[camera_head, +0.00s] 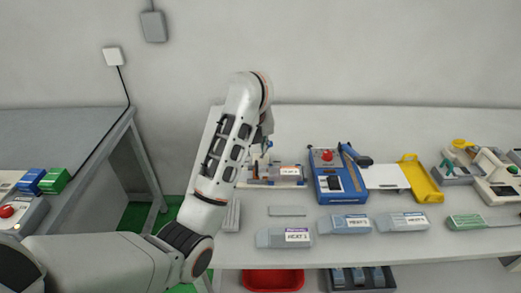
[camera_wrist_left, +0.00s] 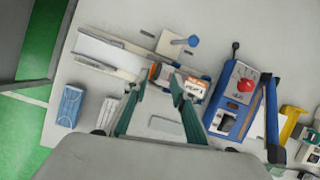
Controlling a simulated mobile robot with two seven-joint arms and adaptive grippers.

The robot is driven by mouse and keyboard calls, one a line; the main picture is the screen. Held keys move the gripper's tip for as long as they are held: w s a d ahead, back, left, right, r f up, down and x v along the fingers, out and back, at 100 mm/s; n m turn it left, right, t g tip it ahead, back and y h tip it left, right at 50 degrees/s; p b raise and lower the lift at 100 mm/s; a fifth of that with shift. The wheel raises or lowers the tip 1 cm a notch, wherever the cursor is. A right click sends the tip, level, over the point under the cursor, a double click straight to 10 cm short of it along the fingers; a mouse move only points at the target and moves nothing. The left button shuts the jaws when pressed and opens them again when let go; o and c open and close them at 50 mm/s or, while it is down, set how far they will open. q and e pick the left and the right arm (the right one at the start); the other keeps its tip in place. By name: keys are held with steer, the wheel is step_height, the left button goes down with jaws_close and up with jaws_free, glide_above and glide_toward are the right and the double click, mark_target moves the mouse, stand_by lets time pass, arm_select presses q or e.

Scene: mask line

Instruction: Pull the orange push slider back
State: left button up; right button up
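An orange part (camera_wrist_left: 154,71), which looks like the push slider, sits on a long pale fixture (camera_wrist_left: 105,52) in the left wrist view. A small box with a white and orange label (camera_wrist_left: 195,87) lies to the right of it on the same fixture. The fixture also shows in the head view (camera_head: 275,184), partly behind my left arm. My left gripper (camera_wrist_left: 160,82) has its two green fingers apart, with the orange part between and just beyond the tips. I cannot tell whether they touch it. In the head view my arm mostly hides this gripper. My right gripper is not in view.
A blue machine (camera_head: 338,183) with a red button and lever stands right of the fixture. Labelled grey boxes (camera_head: 284,238) lie along the table's front. A yellow tray (camera_head: 419,180) is farther right. A red bin (camera_head: 272,280) is below the front edge.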

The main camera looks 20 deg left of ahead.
mark_target(256, 161)
arm_select(q)
steer(key=x, duration=0.6)
steer(key=shift+s+f, duration=0.15)
steer(key=shift+f, duration=0.1)
steer(key=shift+w+f, duration=0.25)
steer(key=shift+f, duration=0.25)
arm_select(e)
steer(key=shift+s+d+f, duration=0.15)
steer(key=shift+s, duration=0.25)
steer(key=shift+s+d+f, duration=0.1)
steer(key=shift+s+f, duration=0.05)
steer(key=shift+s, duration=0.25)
arm_select(q)
jaws_close()
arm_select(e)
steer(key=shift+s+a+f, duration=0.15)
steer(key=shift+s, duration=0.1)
